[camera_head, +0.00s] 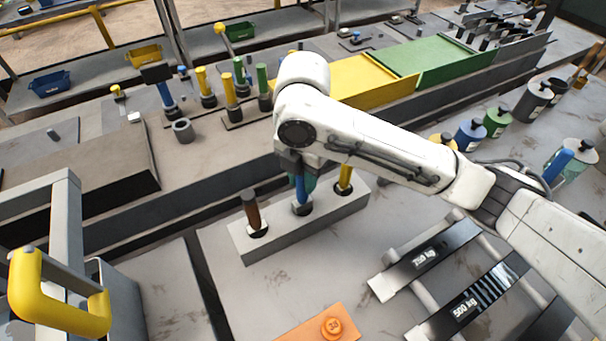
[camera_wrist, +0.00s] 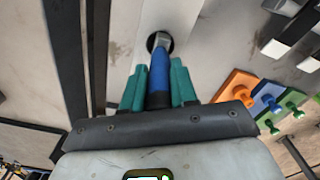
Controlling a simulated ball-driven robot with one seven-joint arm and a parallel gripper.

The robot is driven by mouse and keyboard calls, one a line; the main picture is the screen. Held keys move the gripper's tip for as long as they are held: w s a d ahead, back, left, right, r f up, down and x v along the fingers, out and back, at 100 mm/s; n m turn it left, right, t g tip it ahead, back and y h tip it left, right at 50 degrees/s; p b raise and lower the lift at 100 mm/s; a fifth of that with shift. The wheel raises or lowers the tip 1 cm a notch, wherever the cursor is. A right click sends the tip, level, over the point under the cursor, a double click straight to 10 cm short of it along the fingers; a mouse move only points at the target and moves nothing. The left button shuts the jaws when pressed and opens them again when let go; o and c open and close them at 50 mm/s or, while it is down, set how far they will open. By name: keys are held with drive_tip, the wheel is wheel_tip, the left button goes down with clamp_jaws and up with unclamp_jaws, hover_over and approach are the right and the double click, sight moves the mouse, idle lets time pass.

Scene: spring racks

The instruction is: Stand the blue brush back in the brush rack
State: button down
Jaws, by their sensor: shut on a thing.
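The brush rack (camera_head: 318,222) is a long pale grey block on the bench in the head view. A brown-handled brush (camera_head: 251,207) stands in its left hole and a yellow-handled brush (camera_head: 346,178) in its right one. My gripper (camera_head: 304,178) is over the middle hole, shut on the blue brush (camera_head: 299,190), which is about upright. In the wrist view the teal fingers of my gripper (camera_wrist: 158,70) flank the blue brush (camera_wrist: 159,75). Its grey metal end is at the dark hole of the rack (camera_wrist: 175,14); how deep it sits I cannot tell.
An orange block (camera_head: 318,328) lies in front of the rack. Dark weight-labelled bars (camera_head: 430,258) lie to the right. Yellow (camera_head: 360,82) and green (camera_head: 430,58) trays stand behind. A yellow handle (camera_head: 60,290) is at left.

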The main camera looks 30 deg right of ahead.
drive_tip(key=shift+f+b, duration=0.6)
drive_tip(key=shift+f, duration=0.3)
drive_tip(key=shift+c, duration=1.6)
unclamp_jaws()
drive_tip(key=shift+r, duration=0.1)
drive_tip(key=shift+r+p, duration=3.1)
drive_tip(key=shift+r, duration=0.35)
drive_tip(key=shift+s+a+f, duration=0.1)
